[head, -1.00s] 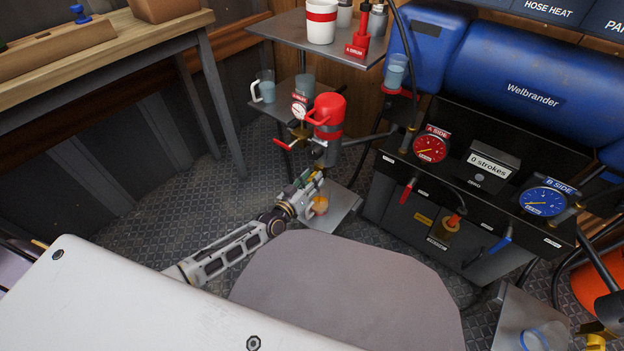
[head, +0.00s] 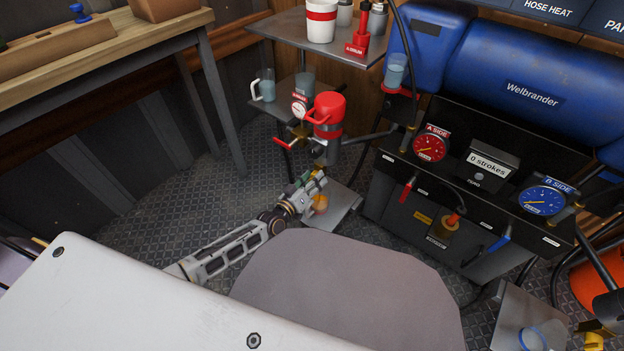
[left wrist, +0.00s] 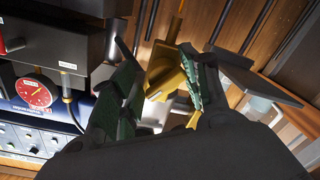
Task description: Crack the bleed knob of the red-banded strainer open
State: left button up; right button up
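The red-banded strainer (head: 327,150) hangs upright left of the pump unit in the head view, with a red cap and red band above a grey body. My left gripper (head: 316,180) is just below its lower end. In the left wrist view, a yellow knob (left wrist: 164,82) lies between the green-padded fingers of the left gripper (left wrist: 156,75). The fingers are apart, with a clear gap on the left finger's side. The right finger is close to the yellow metal; I cannot tell whether they touch. The knob is not clear in the head view. My right gripper is out of view.
A cup with orange liquid (head: 320,203) stands on a low grey shelf (head: 343,205) below the strainer. The pump unit (head: 430,205) is to the right.

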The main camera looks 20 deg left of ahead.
pick_arm(q)
jog(key=shift+o, duration=0.3)
jog(key=shift+r, duration=0.1)
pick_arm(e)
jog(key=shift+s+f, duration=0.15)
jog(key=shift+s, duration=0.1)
pick_arm(q)
jog(key=shift+s+a, duration=0.1)
jog(key=shift+a, duration=0.1)
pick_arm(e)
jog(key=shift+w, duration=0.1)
pick_arm(q)
jog(key=v, duration=1.1)
jog(key=shift+s, duration=0.3)
jog(key=shift+r, duration=0.1)
jog(key=m, duration=0.2)
jog(key=s+a+m, duration=0.1)
jog(key=m, duration=0.1)
jog(key=f+m, duration=0.1)
jog(key=m, duration=0.2)
jog(key=shift+s+a+h, duration=0.2)
jog(key=shift+s+h, duration=0.2)
jog(key=shift+w, duration=0.2)
